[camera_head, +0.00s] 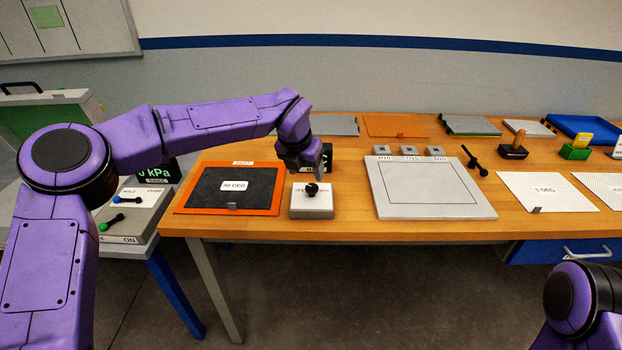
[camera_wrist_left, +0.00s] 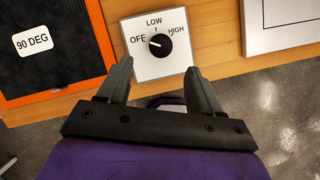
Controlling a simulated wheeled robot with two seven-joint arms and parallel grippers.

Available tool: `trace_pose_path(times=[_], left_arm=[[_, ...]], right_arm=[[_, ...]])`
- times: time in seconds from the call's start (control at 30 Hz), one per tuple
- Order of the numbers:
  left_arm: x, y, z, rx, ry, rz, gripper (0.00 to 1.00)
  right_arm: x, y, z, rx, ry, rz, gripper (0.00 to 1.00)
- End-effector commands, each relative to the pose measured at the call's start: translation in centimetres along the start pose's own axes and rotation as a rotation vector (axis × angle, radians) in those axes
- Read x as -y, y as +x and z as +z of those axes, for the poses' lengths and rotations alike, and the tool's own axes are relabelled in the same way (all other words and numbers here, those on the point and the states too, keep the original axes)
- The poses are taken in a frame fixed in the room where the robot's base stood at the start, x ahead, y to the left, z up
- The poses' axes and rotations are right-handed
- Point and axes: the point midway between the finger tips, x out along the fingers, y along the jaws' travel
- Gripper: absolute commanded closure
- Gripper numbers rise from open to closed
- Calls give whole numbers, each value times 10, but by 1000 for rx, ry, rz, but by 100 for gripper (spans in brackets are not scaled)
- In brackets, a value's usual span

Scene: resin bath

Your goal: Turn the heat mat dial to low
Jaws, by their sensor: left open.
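The heat mat dial is a black knob (camera_wrist_left: 160,44) on a white plate (camera_wrist_left: 150,71) marked OFF, LOW and HIGH. In the wrist view its white pointer mark appears to face OFF. In the head view the black knob (camera_head: 311,189) stands on a pale box (camera_head: 312,208) at the table's front edge. My left gripper (camera_wrist_left: 158,68) is open, with its fingers on either side of the plate's lower part and nothing between them. In the head view the left gripper (camera_head: 306,169) hangs just above and behind the knob. My right gripper is out of view.
A black mat (camera_head: 258,192) labelled 90 DEG lies on an orange board (camera_head: 188,207) left of the dial. A grey framed plate (camera_head: 483,208) lies to the right. Bare wood (camera_head: 350,205) separates dial and plate.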

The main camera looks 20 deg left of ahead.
Motion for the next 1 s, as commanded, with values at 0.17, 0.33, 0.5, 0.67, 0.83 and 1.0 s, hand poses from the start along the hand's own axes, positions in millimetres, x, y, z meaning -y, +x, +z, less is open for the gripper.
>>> trace_pose_path(times=[0.17,0.33,0.5,0.67,0.83,1.0], left_arm=[[1,39,0,-4,2,0,35],[0,65,0,-2,-1,1,35],[-2,73,-1,0,-1,2,35],[-2,73,-1,0,-1,2,35],[-2,73,-1,0,-1,2,87],[-2,73,-1,0,0,1,91]], right_arm=[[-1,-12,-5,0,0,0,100],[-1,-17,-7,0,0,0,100],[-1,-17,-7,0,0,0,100],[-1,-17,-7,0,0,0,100],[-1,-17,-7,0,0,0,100],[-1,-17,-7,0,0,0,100]])
